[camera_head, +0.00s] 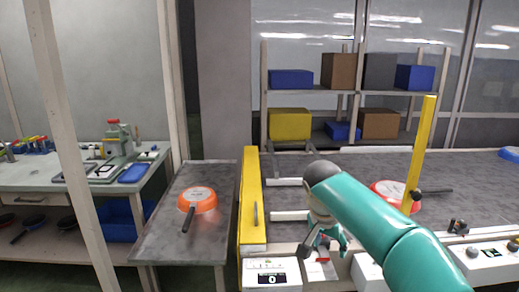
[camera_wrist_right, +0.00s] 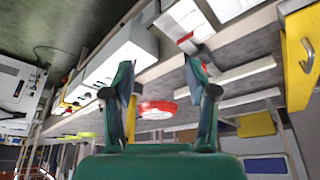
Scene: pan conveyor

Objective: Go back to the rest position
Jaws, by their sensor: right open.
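My right arm (camera_head: 385,225) reaches in from the lower right in the head view. Its gripper (camera_head: 325,242) hangs over the front edge of the conveyor, partly hidden by the arm. In the right wrist view the two fingers of the gripper (camera_wrist_right: 160,90) stand apart with nothing between them. An orange pan (camera_head: 198,197) sits upside down on the grey side table, its dark handle toward me. Another red-orange pan (camera_head: 388,189) is on the conveyor, partly behind my arm. A red pan also shows in the wrist view (camera_wrist_right: 157,110), beyond the fingers. My left gripper is not in view.
The conveyor (camera_head: 350,165) has a yellow side plate (camera_head: 252,205) and a yellow post (camera_head: 419,150). A counter box (camera_head: 270,280) showing 0 stands at its front. Behind is a shelf with boxes (camera_head: 290,122). A workbench (camera_head: 55,180) with tools stands at left.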

